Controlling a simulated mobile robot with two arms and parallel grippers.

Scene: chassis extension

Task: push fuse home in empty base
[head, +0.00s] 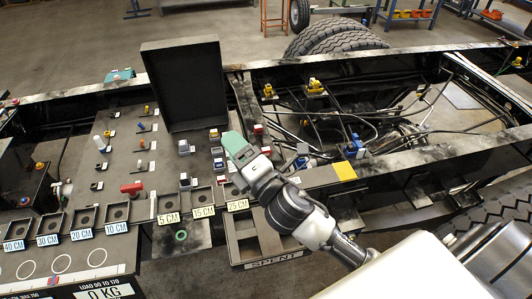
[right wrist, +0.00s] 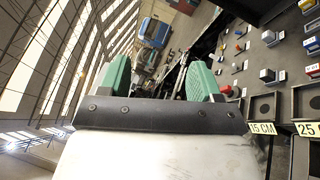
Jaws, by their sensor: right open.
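My right gripper (head: 232,142) has green fingers and is above the black board, at the right end of its small parts. Its two fingers also show apart in the right wrist view (right wrist: 158,75), with nothing seen between them. I cannot tell which one is the fuse or which base is empty. The gripper hides part of the board. My left gripper is not in view.
A tall black open box (head: 183,85) stands behind the parts. Square trays labelled in centimetres line the front, such as the 25 CM one (head: 237,192). A red-handled part (head: 131,187) lies left. Cables and frame rails (head: 420,155) fill the right.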

